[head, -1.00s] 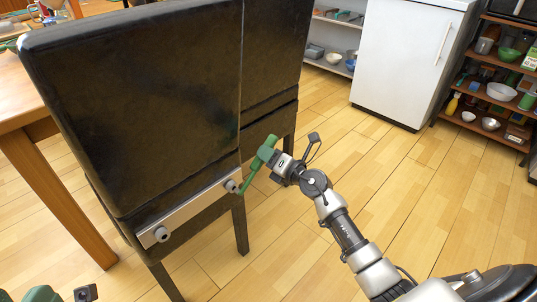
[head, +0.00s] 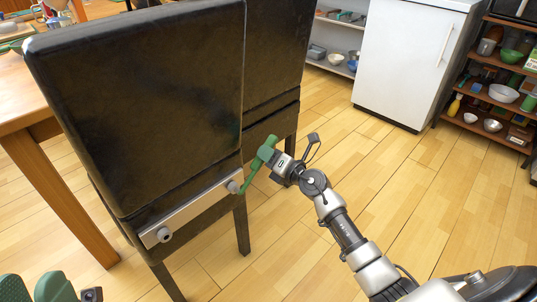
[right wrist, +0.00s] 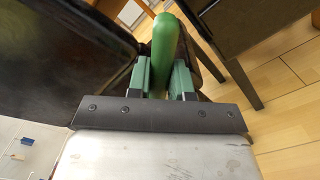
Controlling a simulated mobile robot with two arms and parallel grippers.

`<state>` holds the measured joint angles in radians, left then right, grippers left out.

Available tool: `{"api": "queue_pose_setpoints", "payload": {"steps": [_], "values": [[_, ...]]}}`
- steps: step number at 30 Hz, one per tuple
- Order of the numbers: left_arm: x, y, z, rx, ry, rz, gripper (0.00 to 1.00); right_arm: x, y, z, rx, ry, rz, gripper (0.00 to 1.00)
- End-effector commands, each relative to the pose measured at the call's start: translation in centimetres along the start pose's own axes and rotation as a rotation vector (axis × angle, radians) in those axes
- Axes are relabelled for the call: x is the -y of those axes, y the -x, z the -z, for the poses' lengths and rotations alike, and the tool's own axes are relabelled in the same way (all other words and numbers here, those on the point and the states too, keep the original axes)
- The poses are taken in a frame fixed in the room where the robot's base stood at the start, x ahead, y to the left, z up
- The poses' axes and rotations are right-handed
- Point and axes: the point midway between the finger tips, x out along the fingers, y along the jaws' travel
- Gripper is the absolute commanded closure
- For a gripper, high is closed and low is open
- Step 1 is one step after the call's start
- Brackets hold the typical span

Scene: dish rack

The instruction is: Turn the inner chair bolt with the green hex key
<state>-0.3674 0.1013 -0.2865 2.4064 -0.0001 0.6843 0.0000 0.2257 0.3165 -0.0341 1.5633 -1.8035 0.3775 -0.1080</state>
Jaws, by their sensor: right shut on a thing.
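A dark chair (head: 140,100) stands at centre left with a metal bar (head: 200,208) low on its back. The bar carries two round bolts, a left one (head: 164,235) and a right one (head: 234,187). My right gripper (head: 269,153) is shut on the green hex key (head: 250,178), whose thin end reaches the right bolt. Whether the tip is seated in it is too small to tell. In the right wrist view the thick green key handle (right wrist: 163,40) stands between the fingers. My left gripper (head: 32,289) is at the bottom left corner, fingers apart and empty.
A wooden table (head: 50,175) is at the left edge, close to the chair. Another dark chair (head: 275,60) stands just behind. A white cabinet (head: 410,60) and shelves with bowls (head: 495,95) are at the back right. The wooden floor to the right is clear.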

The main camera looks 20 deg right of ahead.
Motion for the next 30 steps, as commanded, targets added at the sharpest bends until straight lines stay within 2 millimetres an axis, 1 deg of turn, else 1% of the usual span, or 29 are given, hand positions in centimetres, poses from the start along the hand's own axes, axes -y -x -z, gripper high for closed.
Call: {"api": "queue_pose_setpoints", "payload": {"steps": [6, 16, 26, 27, 29, 30], "values": [[0.1, 0.1, -0.5, 0.037, -0.003, 0.001, 0.57, 0.0, -0.1, 0.0, 0.002, 0.000, 0.000, 1.00], [0.1, 0.1, -0.4, 0.035, -0.004, 0.001, 0.57, 0.0, -0.2, 0.0, 0.001, 0.000, 0.000, 1.00], [0.1, -0.1, -0.8, 0.063, -0.005, 0.001, 0.57, -0.1, -1.2, 0.0, 0.000, 0.000, 0.000, 1.00], [0.1, -0.1, -0.8, 0.069, -0.005, 0.002, 0.57, 0.0, -1.2, 0.0, 0.000, 0.000, 0.000, 0.78], [0.2, -0.1, -0.9, 0.070, -0.006, 0.002, 0.57, 0.0, -1.2, 0.0, 0.000, 0.000, 0.001, 0.69], [0.2, -0.1, -0.9, 0.070, -0.006, 0.002, 0.57, 0.0, -1.2, 0.0, 0.000, 0.000, 0.001, 0.62]]}}
